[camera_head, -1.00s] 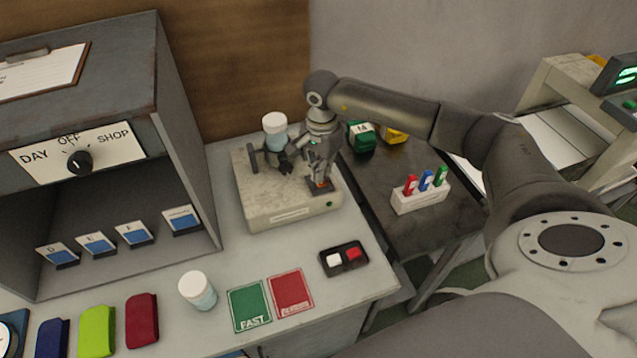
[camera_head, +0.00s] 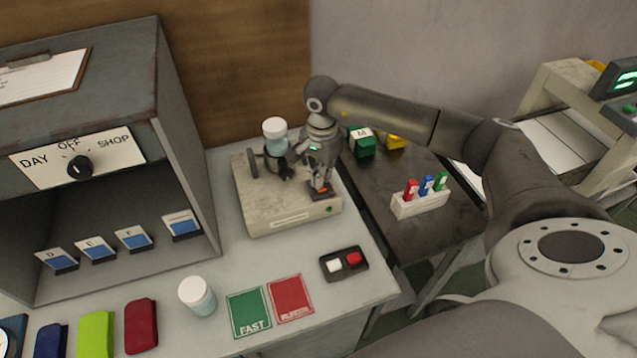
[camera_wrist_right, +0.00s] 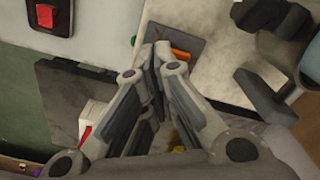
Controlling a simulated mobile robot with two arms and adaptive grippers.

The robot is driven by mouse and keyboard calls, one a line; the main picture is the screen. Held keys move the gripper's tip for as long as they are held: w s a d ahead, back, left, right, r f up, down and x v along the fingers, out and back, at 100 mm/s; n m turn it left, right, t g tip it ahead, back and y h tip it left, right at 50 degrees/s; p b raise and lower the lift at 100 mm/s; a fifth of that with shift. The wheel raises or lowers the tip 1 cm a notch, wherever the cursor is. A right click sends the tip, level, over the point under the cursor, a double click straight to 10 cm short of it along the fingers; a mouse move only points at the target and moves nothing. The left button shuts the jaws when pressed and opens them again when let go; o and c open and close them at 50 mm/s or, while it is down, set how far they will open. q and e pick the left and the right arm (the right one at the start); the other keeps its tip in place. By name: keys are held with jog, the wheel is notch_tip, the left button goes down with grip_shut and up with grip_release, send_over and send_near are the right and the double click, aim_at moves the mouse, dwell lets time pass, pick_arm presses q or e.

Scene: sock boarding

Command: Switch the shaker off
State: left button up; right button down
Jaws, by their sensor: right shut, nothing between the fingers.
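The shaker (camera_head: 265,215) is a worn beige box on the bench, with a clamp on top around a white-capped bottle (camera_head: 275,135). Its orange switch (camera_head: 322,190) sits on a dark plate at the right of its top; it also shows in the right wrist view (camera_wrist_right: 180,54). A small green lamp (camera_head: 328,210) is on its front. My right gripper (camera_head: 319,186) is shut and empty, pointing down at the switch plate. In the right wrist view its fingertips (camera_wrist_right: 156,52) are right beside the switch and partly cover it; I cannot tell whether they touch. My left gripper is out of view.
A black box with white and red buttons (camera_head: 344,263) lies in front of the shaker. Green (camera_head: 248,312) and red (camera_head: 291,298) cards and a loose white-capped bottle (camera_head: 197,296) are nearby. A marker rack (camera_head: 420,203) stands on the dark side table. A grey cabinet (camera_head: 185,130) is at left.

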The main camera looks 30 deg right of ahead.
aim_at(322, 188)
jog(key=shift+s+f+b, duration=0.1)
jog(key=shift+f+b, duration=1.1)
jog(key=shift+f, duration=0.1)
dwell(0.9)
jog(key=shift+r, duration=0.15)
jog(key=shift+r+p, duration=0.7)
jog(key=shift+r, duration=0.25)
jog(key=shift+r+p, duration=1.25)
jog(key=shift+r, duration=1.25)
jog(key=shift+f, duration=0.1)
